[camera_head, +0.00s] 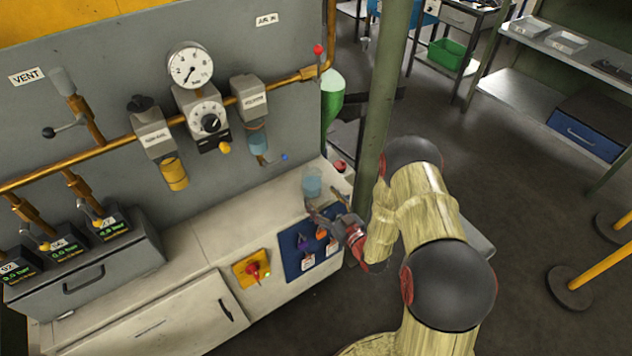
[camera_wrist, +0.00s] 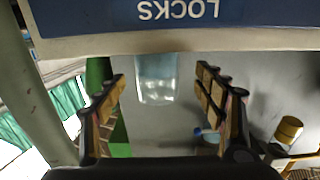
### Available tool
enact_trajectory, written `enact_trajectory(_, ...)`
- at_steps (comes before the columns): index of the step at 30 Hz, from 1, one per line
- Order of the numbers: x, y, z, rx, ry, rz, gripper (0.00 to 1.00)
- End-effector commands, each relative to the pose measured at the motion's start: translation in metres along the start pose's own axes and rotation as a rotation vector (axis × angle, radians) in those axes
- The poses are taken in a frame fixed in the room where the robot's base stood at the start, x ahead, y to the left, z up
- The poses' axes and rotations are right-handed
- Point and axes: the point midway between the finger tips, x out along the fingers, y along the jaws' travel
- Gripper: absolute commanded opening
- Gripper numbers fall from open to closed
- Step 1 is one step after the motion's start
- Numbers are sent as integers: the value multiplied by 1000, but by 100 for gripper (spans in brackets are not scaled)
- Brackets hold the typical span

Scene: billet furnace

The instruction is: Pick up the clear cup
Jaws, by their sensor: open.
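The clear cup (camera_head: 312,182) stands on the right end of the white counter top (camera_head: 270,205), with a bluish tint. In the wrist view the cup (camera_wrist: 156,82) lies between and beyond the two fingers, and its upper part in the picture is cut off by the counter edge. My gripper (camera_head: 328,207) is at the counter's front right edge, close to the cup in the head view. It also shows in the wrist view (camera_wrist: 162,80) with its padded fingers spread apart and nothing held. I cannot tell the exact gap to the cup.
A red button (camera_head: 341,166) sits just right of the cup. A blue lock panel (camera_head: 308,243) and a yellow switch plate (camera_head: 252,268) are on the counter's front. A green pole (camera_head: 380,95) stands to the right. Gauges and pipes (camera_head: 200,95) line the wall behind.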

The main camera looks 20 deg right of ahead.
Motion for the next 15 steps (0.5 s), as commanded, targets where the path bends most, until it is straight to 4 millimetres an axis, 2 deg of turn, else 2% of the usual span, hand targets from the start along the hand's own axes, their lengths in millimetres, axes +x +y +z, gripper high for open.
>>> enact_trajectory(3,14,0,0,-3,1,-1,70)
enact_trajectory(11,36,3,-1,-3,1,-1,70)
enact_trajectory(15,56,6,-1,-4,2,-2,70)
